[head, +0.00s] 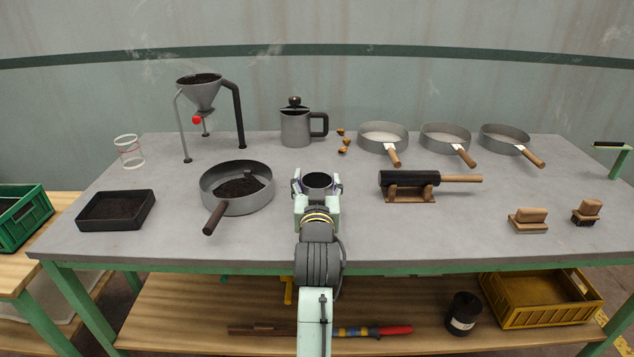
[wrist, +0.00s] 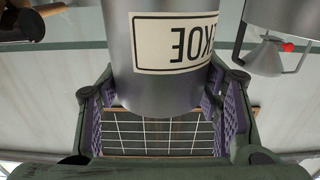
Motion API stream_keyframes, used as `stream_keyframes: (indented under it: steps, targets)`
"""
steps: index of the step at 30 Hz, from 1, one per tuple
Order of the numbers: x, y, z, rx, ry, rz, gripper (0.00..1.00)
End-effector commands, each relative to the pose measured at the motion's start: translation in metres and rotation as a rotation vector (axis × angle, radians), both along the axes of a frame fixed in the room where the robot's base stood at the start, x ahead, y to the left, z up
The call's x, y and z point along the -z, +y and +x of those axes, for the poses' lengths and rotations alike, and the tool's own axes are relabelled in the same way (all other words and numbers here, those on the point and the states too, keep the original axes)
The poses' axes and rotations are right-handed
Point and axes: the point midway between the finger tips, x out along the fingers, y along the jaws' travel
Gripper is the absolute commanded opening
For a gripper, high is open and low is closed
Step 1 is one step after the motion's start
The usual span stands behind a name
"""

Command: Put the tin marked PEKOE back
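The tin (head: 317,181) is a grey metal cylinder with a dark top, at the front middle of the table in the head view. In the wrist view, which is upside down, the tin (wrist: 165,90) fills the middle, and its cream label reads "KOE" with the rest cut off. My gripper (head: 317,186) has its two purple-padded fingers on either side of the tin, seemingly pressed against it; it also shows in the wrist view (wrist: 160,105). The tin looks upright. Its base is hidden, so I cannot tell whether it touches the table.
Left of the tin are a round pan (head: 236,188) and a black tray (head: 116,210); right is a black roller on a stand (head: 409,186). Behind are a funnel stand (head: 201,95), a lidded jug (head: 296,127) and several handled pans. A black labelled tin (head: 463,313) stands on the lower shelf.

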Motion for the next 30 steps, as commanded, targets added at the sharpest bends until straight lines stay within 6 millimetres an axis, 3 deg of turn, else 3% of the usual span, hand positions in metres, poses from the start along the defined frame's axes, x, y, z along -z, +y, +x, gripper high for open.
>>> stream_keyframes:
  steps: [7, 18, 23, 30]
  targets:
    - [0.000, 0.000, 0.000, 0.000, 0.000, 0.000, 0.77]
    - [-0.006, 0.000, 0.000, 0.000, -0.002, 0.000, 0.77]
    - [-0.002, 0.000, -0.023, 0.000, -0.002, 0.000, 0.77]
    - [-0.007, 0.000, -0.076, 0.001, 0.004, -0.001, 0.77]
